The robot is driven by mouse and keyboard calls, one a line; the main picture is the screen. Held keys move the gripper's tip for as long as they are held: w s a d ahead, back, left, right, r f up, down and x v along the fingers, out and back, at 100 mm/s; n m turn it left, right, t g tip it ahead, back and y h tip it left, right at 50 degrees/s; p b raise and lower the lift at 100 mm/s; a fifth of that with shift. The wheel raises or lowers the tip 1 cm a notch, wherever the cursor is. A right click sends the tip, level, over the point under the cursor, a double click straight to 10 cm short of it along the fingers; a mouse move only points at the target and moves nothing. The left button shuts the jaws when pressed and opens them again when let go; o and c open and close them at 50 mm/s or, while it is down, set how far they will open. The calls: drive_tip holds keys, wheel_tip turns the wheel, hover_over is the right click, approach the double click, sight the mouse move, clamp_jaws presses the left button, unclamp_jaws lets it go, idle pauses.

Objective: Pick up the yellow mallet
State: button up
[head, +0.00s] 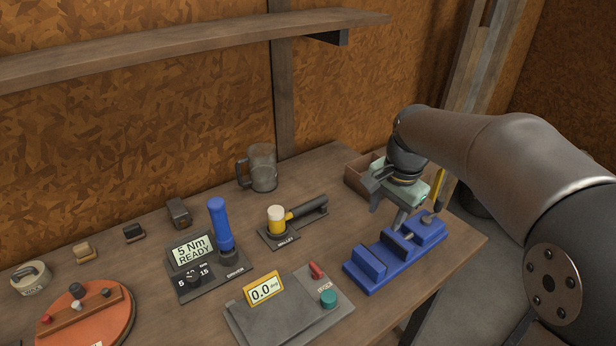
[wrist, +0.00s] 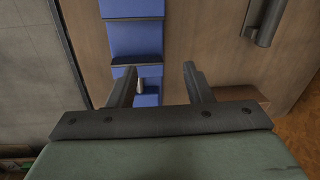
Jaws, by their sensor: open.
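The yellow mallet (head: 277,221) lies on a dark base plate labelled "MALLET" on the wooden bench. Its head is yellow with a pale face, and its dark handle points right. A dark rod that looks like its handle (wrist: 266,22) shows at the top right of the wrist view. My gripper (head: 386,208) is open and empty, to the right of the mallet and apart from it. In the wrist view its two fingers (wrist: 160,70) point towards the blue fixture (wrist: 133,45), which also shows in the head view (head: 370,264).
A wooden box (head: 358,172) stands behind my gripper. A grey mug (head: 262,168) stands behind the mallet. A blue-handled driver (head: 220,223) is to its left, and a grey gauge panel (head: 290,318) is in front. A shelf (head: 180,42) hangs above the bench's back.

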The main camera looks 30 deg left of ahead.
drive_tip(key=a+r+p, duration=0.2)
drive_tip(key=a+r, duration=0.3)
drive_tip(key=a, duration=0.4)
drive_tip(key=m+p, duration=0.1)
drive_tip(key=p, duration=0.1)
approach(296, 209)
drive_tip(key=shift+y, duration=0.4)
drive_tip(key=f, duration=0.3)
drive_tip(key=f+p, duration=0.1)
drive_tip(key=f, duration=0.1)
drive_tip(key=shift+w+f, duration=0.2)
drive_tip(key=shift+f, duration=0.15)
drive_tip(key=shift+w+a+f+p, duration=0.1)
drive_tip(key=shift+a+f+p, duration=0.15)
drive_tip(key=shift+f, duration=0.65)
drive_tip(key=shift+s+a+f+p, duration=0.15)
drive_tip(key=shift+f+p, duration=0.1)
drive_tip(key=shift+f, duration=0.65)
drive_tip(key=shift+w+a+f+p, duration=0.15)
drive_tip(key=shift+f+p, duration=0.1)
drive_tip(key=shift+f, duration=0.65)
clamp_jaws()
